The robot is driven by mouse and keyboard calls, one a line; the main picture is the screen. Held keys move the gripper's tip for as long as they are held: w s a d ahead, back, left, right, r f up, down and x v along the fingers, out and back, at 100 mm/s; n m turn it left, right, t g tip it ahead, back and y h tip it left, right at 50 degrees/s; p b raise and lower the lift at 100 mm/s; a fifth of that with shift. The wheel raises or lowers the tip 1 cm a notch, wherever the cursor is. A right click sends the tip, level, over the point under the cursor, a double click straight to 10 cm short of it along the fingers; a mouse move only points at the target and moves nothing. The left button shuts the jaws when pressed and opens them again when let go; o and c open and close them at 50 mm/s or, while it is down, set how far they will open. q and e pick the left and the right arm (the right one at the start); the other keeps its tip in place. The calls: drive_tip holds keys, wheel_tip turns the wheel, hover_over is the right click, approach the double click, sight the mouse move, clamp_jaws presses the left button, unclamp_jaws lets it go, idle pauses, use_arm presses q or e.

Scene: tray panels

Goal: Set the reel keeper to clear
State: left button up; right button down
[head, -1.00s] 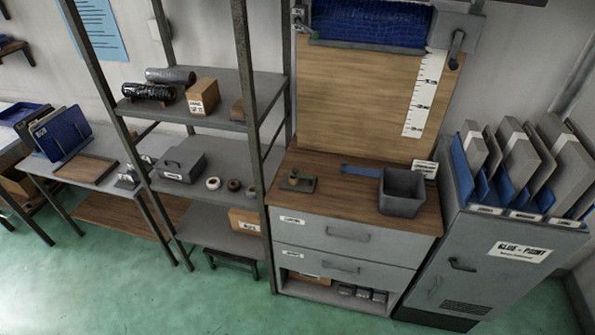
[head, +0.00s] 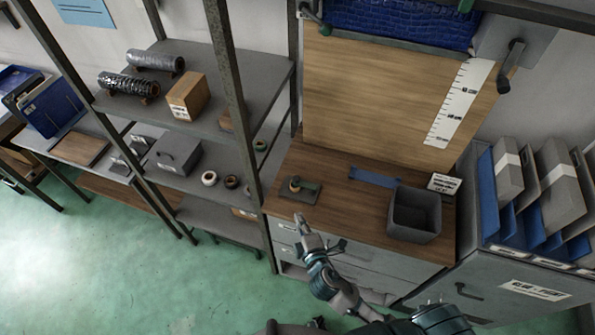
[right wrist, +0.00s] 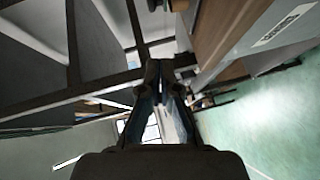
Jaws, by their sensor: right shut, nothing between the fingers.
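A reel of blue textured material (head: 400,22) is mounted above the wooden backboard, cut off by the top edge of the head view. A small dark green lever-like part (head: 313,14) is at its left end, and a dark crank handle (head: 511,66) hangs at its right end. I cannot tell for sure which part is the keeper, or its setting. My right gripper (head: 303,222) is shut and empty, in front of the bench's left front edge and well below the reel. Its closed fingers (right wrist: 165,78) show in the right wrist view. My left gripper is not in view.
The wooden bench top (head: 335,205) holds a small block with a knob (head: 299,189), a blue strip (head: 374,176) and a grey open bin (head: 414,215). A metal shelf rack (head: 222,90) stands close at the left. A grey cabinet with files (head: 530,270) stands at the right.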

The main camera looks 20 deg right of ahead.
drive_tip(key=r, duration=0.1)
drive_tip(key=p, duration=0.1)
approach(294, 181)
drive_tip(key=w+a, duration=0.1)
drive_tip(key=w, duration=0.1)
drive_tip(key=w+a, duration=0.2)
drive_tip(key=shift+a, duration=0.1)
drive_tip(key=shift+w+d+f, duration=0.25)
drive_tip(key=shift+w+d, duration=0.35)
drive_tip(key=shift+w, duration=0.3)
drive_tip(key=shift+w+d+f+p, duration=0.15)
drive_tip(key=shift+w+d+p, duration=0.2)
drive_tip(key=shift+w, duration=0.1)
drive_tip(key=shift+d+f, duration=0.1)
drive_tip(key=shift+d, duration=0.2)
drive_tip(key=shift+w+d+h, duration=0.1)
drive_tip(key=shift+d+h, duration=0.05)
drive_tip(key=shift+h, duration=0.15)
